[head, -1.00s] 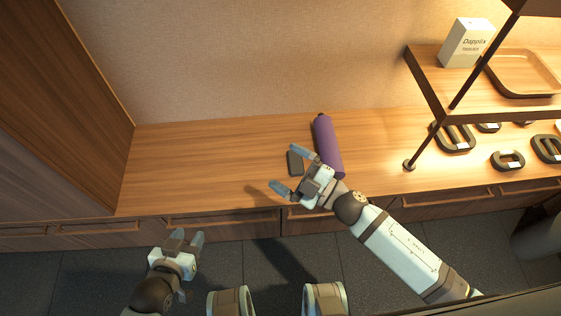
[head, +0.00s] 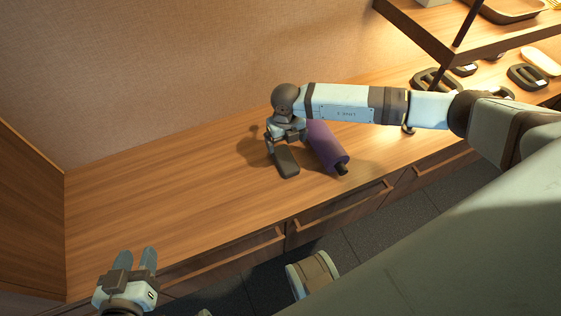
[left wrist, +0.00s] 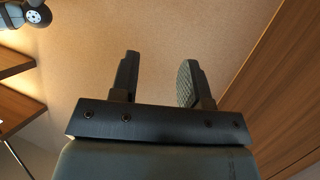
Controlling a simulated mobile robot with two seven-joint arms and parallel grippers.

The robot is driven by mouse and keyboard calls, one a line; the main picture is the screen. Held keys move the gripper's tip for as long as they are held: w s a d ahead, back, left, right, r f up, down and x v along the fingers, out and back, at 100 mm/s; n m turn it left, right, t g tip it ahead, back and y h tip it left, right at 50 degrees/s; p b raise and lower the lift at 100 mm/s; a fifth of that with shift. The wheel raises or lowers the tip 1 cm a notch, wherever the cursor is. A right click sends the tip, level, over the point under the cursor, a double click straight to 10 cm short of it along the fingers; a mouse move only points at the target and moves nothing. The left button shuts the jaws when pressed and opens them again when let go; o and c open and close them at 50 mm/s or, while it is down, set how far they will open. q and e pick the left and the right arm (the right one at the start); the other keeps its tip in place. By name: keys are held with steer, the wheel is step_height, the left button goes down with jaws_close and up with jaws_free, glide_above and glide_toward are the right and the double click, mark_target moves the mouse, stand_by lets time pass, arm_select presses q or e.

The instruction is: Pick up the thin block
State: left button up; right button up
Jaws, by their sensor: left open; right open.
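The thin block (head: 287,163), small and dark grey, lies on the wooden counter beside a purple cylinder. My right gripper (head: 283,144) points down over the block's far end, with its jaws open. Its wrist and fingers hide that end, and I cannot tell whether the fingers touch the block. My left gripper (head: 140,258) is open and empty at the lower left, in front of the counter's edge. Its two separated fingers also show in the left wrist view (left wrist: 158,82), facing the wall with nothing between them.
The purple cylinder (head: 328,150) lies close to the block's right, partly under my right arm. The counter (head: 170,180) is clear on the left. A shelf (head: 425,35) stands at the right, with several dark ring-shaped items (head: 430,80) below it. Drawers (head: 230,262) line the front.

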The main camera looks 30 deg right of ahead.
mark_target(285, 158)
step_height(285, 158, down, 6)
steer(key=shift+f+b, duration=0.1)
steer(key=shift+b, duration=0.55)
steer(key=f, duration=0.1)
steer(key=f+b, duration=0.1)
steer(key=f, duration=0.1)
steer(key=w+f+b, duration=0.1)
steer(key=shift+d+f, duration=0.25)
steer(key=shift+f, duration=0.3)
arm_select(q)
step_height(285, 158, up, 6)
steer(key=w+d+t+h, duration=0.1)
steer(key=d+t+h, duration=0.1)
steer(key=d+t, duration=0.1)
steer(key=shift+w+r+h, duration=0.2)
steer(key=shift+r+h, duration=0.05)
steer(key=shift+h, duration=0.05)
arm_select(e)
steer(key=c, duration=1)
